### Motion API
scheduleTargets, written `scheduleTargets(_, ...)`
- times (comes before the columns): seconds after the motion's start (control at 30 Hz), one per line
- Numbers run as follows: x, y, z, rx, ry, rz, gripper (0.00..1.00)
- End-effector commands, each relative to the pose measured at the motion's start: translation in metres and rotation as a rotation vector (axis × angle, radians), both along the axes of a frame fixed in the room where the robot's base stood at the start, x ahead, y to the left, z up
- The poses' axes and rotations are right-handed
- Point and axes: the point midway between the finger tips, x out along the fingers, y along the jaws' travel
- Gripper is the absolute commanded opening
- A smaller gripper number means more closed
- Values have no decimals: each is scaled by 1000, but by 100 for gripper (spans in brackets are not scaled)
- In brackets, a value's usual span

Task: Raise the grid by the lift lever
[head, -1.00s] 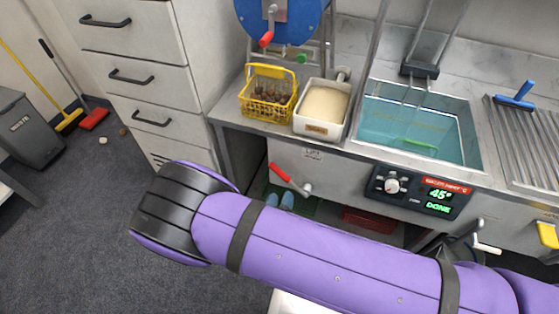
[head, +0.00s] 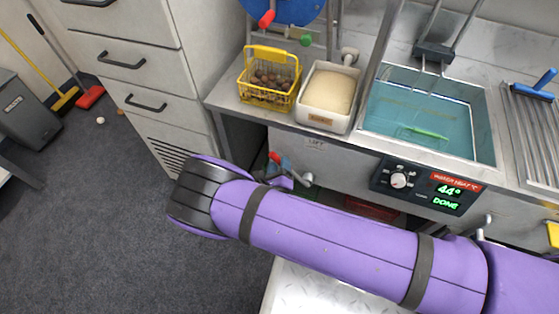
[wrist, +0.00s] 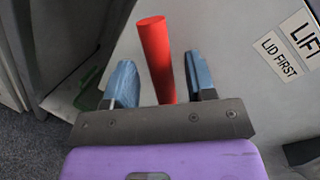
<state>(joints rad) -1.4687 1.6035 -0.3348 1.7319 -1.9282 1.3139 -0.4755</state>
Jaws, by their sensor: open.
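The lift lever's red handle (head: 275,157) sticks out from the counter front below the white tub, on a grey pivot. In the wrist view the red handle (wrist: 155,50) stands between the two blue fingers of my gripper (wrist: 160,68). The fingers are open, with a gap showing on each side of the handle. In the head view my forearm hides most of my gripper. The water bath (head: 481,120) holds blue-green water, and a wire frame (head: 433,52) on two rods reaches down into it. I cannot clearly make out the grid under the water.
A "LIFT / LID FIRST" label (wrist: 290,45) is beside the lever. A yellow basket (head: 247,88) of chestnuts and a white tub (head: 322,120) stand on the counter. The heater panel (head: 425,187) reads 44° and DONE.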

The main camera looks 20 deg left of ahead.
Motion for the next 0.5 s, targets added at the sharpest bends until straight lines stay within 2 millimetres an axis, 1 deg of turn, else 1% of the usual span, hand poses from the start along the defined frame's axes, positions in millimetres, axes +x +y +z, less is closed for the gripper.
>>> scheduleTargets(0.03, 6, 1, 0, 1, 0, -1, 51)
scheduleTargets(0.2, 17, 4, 0, 0, -1, 1, 51)
scheduleTargets(0.5, 19, 4, 0, 0, 0, 0, 51)
